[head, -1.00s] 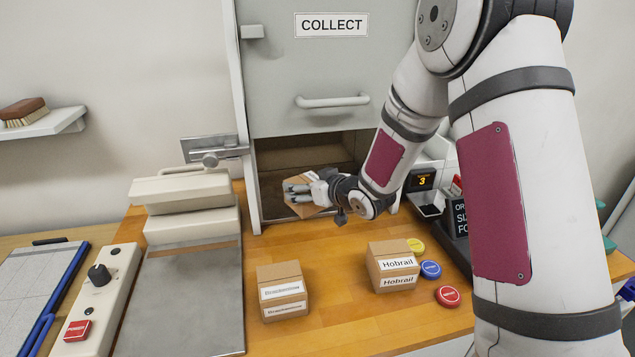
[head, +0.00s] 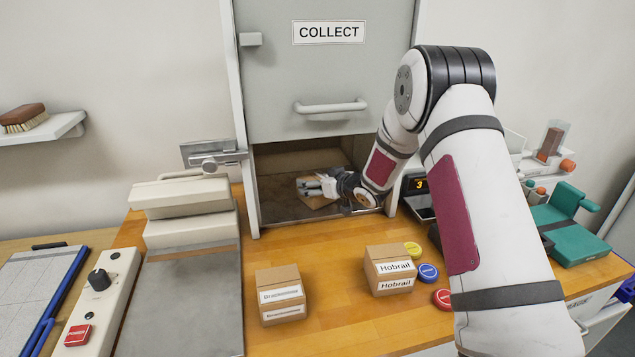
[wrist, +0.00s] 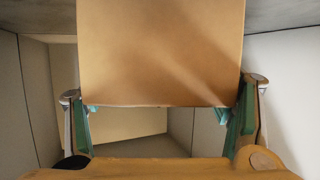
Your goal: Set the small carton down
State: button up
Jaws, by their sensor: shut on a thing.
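The small carton (head: 316,199) is plain brown cardboard and sits inside the opening of the grey COLLECT locker (head: 276,87). My gripper (head: 310,187) is shut on it, with its fingers along two sides. In the wrist view the carton (wrist: 160,50) fills the upper middle, between the green-padded fingertips of my gripper (wrist: 160,110). Grey compartment walls stand on both sides. Whether the carton's underside touches the compartment floor (head: 283,213) cannot be told.
Two labelled cartons, one marked Hobrail (head: 390,282) and one at its left (head: 281,307), stand on the wooden counter (head: 335,325). Yellow, blue and red discs lie beside Hobrail. The raised door (head: 331,107) hangs above the opening.

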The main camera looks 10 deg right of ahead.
jog(key=shift+f, duration=0.1)
jog(key=o, duration=1.5)
jog(key=shift+c, duration=0.2)
jog(key=shift+s+d+r, duration=0.1)
jog(key=shift+s+r, duration=0.05)
jog(key=shift+r, duration=0.1)
jog(key=s+d+r+m+g+h, duration=0.1)
jog(key=s+d+r+m+h, duration=0.15)
jog(key=s+r, duration=0.85)
jog(key=s+d+r+m+g+h, duration=0.1)
jog(key=s+d+r+h, duration=0.3)
jog(key=s+r, duration=0.6)
jog(key=s+a+g, duration=0.2)
jog(key=s+a, duration=0.1)
jog(key=s, duration=1.2)
jog(key=s+a+m+g+y, duration=0.1)
jog(key=s+a+g, duration=0.2)
jog(key=s, duration=1.3)
jog(key=shift+s+a+f+g, duration=0.2)
jog(key=shift+f+g, duration=0.1)
jog(key=shift+f, duration=0.15)
